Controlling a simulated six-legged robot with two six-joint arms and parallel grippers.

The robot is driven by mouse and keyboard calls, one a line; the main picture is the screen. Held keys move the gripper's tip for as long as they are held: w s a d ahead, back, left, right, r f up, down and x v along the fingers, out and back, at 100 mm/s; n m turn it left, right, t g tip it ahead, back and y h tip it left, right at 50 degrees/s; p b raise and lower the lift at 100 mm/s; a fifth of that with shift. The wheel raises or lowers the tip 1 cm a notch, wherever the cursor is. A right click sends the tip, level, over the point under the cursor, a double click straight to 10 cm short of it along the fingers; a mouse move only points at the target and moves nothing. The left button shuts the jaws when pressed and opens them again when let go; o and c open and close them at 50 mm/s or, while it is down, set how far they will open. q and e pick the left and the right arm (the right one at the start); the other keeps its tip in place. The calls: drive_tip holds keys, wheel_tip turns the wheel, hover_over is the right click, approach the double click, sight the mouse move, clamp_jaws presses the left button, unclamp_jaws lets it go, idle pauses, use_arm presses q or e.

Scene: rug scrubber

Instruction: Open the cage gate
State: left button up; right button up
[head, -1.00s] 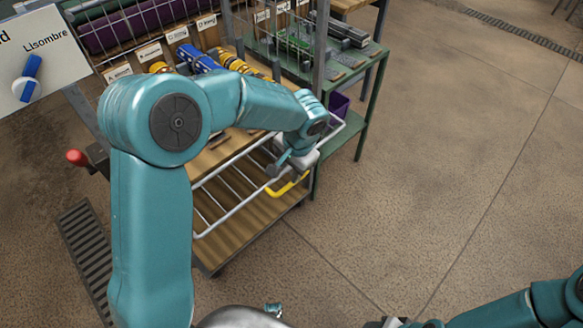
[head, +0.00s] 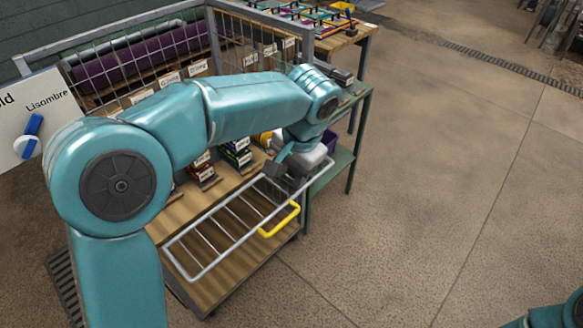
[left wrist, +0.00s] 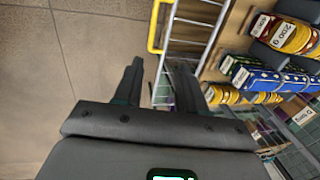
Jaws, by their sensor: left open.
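The cage gate (head: 215,236) is a pale wire frame with crossbars. In the head view it slants out in front of the cage, over the wooden lower deck. Its yellow handle (head: 282,221) sits on the outer long bar. In the left wrist view the gate (left wrist: 195,35) and handle (left wrist: 156,28) are at the top, beyond my fingers. My left gripper (head: 278,172) is open and empty near the gate's upper right end, apart from the handle. Its two fingers also show in the left wrist view (left wrist: 157,78). Whether a finger touches a bar is unclear.
Labelled boxes and rolls (head: 235,155) stand on the shelf behind the gate. The wire cage (head: 105,55) holds a purple roll. A green bench (head: 347,140) stands close right of the gate. The floor (head: 430,190) to the right is clear.

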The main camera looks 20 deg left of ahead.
idle(0.5)
use_arm(q)
drive_tip(key=s+d+f+g+h+p, duration=0.1)
drive_tip(key=s+d+f+h+p, duration=0.15)
drive_tip(key=f, duration=0.75)
drive_tip(key=s+d+f+h+p, duration=0.2)
drive_tip(key=s+d+f, duration=0.2)
drive_tip(key=f, duration=0.5)
drive_tip(key=s+f+n+p, duration=0.1)
drive_tip(key=s+f+n, duration=0.1)
drive_tip(key=s+f, duration=0.2)
drive_tip(key=s+d+f+n+h+p, duration=0.1)
drive_tip(key=s+f+n, duration=0.2)
drive_tip(key=s, duration=0.6)
drive_tip(key=shift+s+f+n+t+p, duration=0.15)
drive_tip(key=shift+f+n+t+p, duration=0.2)
drive_tip(key=shift+f, duration=0.3)
